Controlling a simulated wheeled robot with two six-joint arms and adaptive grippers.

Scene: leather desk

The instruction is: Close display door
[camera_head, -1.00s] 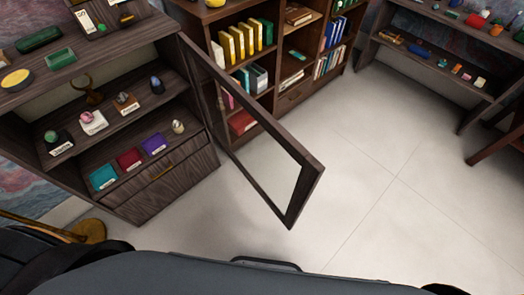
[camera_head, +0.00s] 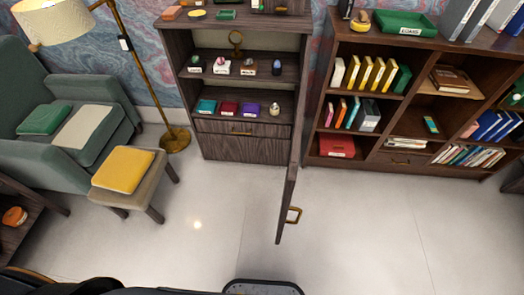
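The display cabinet (camera_head: 244,154) is dark wood and stands against the far wall, with small labelled items on its open shelves. Its door (camera_head: 288,190) is hinged at the cabinet's right side. The door stands wide open, swung out toward me and seen nearly edge-on. The door's glass pane is hardly visible from this angle. Neither of my grippers shows, and nothing touches the door.
A bookcase (camera_head: 398,130) stands close to the right of the door. A floor lamp (camera_head: 152,75), a green armchair (camera_head: 75,125) and a footstool with a yellow cushion (camera_head: 124,170) stand to the left. The pale floor (camera_head: 210,220) before the cabinet is clear.

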